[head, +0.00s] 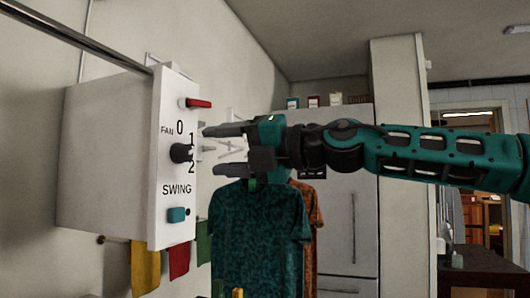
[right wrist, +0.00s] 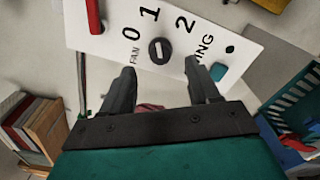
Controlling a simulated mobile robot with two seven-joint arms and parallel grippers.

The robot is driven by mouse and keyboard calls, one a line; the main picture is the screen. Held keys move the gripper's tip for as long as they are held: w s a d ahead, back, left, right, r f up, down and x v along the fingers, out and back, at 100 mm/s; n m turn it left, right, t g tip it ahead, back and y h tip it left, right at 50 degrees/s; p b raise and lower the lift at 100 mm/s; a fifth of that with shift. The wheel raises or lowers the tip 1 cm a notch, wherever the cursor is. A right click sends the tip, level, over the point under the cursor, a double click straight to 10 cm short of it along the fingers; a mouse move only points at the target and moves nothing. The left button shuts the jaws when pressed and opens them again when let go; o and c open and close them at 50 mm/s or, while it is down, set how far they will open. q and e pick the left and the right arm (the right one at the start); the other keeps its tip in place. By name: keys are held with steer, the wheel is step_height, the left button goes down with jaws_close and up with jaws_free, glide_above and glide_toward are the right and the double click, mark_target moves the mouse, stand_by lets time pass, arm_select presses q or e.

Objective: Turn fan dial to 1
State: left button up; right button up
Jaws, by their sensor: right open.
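The fan dial (head: 181,152) is a round black knob on the white front of a wall-mounted control box, with the marks 0, 1 and 2 around it. In the right wrist view the dial (right wrist: 161,51) has a pale mark on its face; I cannot tell which number it points to. My right gripper (head: 213,150) is open and empty, in front of the panel at about the dial's height. In the wrist view its fingertips (right wrist: 164,72) lie either side of the dial's line, a little short of it, apart from it. My left gripper is not in view.
A red switch (head: 198,103) sits above the dial and a teal swing button (head: 176,215) below it. A metal rail (head: 75,38) runs by the box's top. A teal shirt (head: 258,240) and small cloths hang below.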

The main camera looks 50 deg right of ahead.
arm_select(q)
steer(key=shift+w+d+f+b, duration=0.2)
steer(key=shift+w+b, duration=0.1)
steer(key=shift+b, duration=0.35)
arm_select(e)
steer(key=v, duration=0.7)
steer(key=shift+s, duration=0.3)
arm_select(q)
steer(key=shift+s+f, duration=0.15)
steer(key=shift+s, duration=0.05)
arm_select(e)
steer(key=shift+d, duration=0.15)
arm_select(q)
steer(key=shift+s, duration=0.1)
